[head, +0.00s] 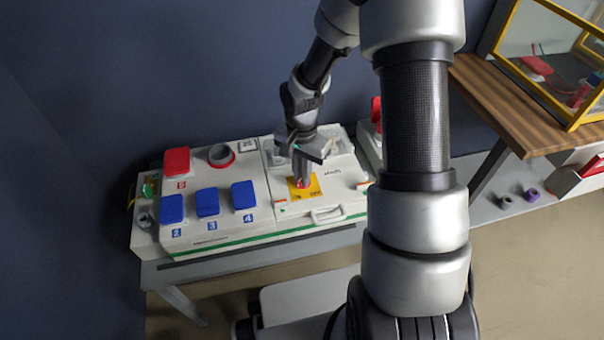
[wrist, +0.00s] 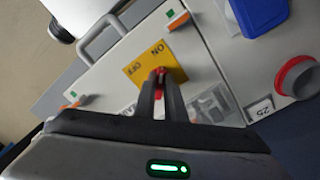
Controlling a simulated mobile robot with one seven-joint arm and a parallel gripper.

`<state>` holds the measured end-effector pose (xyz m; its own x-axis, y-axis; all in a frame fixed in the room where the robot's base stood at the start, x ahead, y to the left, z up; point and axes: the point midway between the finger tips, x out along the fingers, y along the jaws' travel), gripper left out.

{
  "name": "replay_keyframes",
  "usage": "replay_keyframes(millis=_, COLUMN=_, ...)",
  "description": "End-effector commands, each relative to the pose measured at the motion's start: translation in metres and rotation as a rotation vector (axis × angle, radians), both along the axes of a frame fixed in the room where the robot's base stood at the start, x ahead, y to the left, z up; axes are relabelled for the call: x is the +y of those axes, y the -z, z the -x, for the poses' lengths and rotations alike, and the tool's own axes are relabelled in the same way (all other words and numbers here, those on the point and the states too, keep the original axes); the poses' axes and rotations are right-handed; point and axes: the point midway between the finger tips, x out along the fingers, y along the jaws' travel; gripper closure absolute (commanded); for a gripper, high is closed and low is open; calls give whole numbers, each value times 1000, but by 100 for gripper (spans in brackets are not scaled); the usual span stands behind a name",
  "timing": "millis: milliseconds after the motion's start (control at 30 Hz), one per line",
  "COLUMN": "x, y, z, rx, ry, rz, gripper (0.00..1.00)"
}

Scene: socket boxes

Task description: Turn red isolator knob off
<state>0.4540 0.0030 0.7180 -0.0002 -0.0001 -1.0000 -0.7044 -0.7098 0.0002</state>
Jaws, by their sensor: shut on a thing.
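The red isolator knob (wrist: 158,76) sits on a yellow plate (wrist: 140,69) marked ON and OFF in the wrist view. In the head view the yellow plate (head: 314,191) is on the right part of the white socket box. My gripper (wrist: 160,88) points down at the plate with its two fingers closed around the knob. It also shows in the head view (head: 302,180). The fingers hide most of the knob, and I cannot tell clearly which mark it points to.
Blue socket covers (head: 207,202), a red cover (head: 176,161) and a grey socket with a red ring (head: 221,155) are left of the plate. A handle (head: 327,214) is at the box's front. A wooden shelf (head: 520,105) with a yellow-framed case stands at the right.

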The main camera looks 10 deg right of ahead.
Motion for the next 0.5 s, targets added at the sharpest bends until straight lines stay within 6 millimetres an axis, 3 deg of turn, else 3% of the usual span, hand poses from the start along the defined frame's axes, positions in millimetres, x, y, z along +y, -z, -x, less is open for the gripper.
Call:
replay_keyframes(millis=267, x=0, y=-1, z=0, rx=-1, ry=-80, rz=1, gripper=100)
replay_keyframes(millis=500, x=-1, y=-2, z=1, rx=-1, ry=-258, rz=0, gripper=100)
